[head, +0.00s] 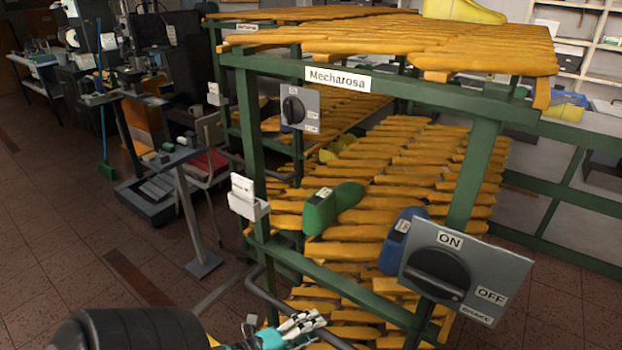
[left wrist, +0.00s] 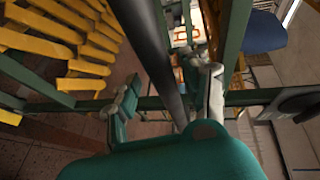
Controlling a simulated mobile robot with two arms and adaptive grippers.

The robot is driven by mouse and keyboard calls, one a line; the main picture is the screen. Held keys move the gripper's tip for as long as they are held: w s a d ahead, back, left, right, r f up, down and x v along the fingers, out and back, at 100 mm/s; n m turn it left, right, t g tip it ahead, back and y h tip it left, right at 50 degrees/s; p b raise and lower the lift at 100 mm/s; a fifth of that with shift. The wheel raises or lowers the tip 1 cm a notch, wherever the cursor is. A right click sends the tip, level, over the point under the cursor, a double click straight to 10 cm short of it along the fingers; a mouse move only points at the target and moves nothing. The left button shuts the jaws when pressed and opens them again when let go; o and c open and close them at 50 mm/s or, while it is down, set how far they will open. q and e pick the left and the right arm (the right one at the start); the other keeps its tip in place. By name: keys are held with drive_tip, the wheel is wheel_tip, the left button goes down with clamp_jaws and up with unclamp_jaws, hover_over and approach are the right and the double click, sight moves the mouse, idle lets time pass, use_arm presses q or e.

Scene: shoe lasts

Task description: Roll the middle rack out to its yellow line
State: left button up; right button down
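The nearest green-framed rack (head: 485,170), labelled "Mecharosa", is stacked with orange-yellow shoe lasts; another rack's label (head: 246,27) shows behind it. I cannot tell which is the middle rack. A dark handle bar (head: 262,292) sticks out low on the near rack's front. My left gripper (head: 300,325) is at this bar, low in the head view. In the left wrist view its fingers (left wrist: 166,100) are spread, with a dark bar (left wrist: 160,55) running between them and gaps at both sides. I see no yellow floor line. My right gripper is out of view.
The near rack carries an ON/OFF switch panel (head: 465,275), a green last (head: 330,208), a blue last (head: 398,240) and a white card holder (head: 247,197). A grey stand (head: 190,200) and machines are at left. Tiled floor (head: 60,250) at lower left is clear.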

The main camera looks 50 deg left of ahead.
use_arm(q)
drive_tip(key=shift+w, duration=0.15)
drive_tip(key=v, duration=1.2)
drive_tip(key=shift+a+f, duration=0.1)
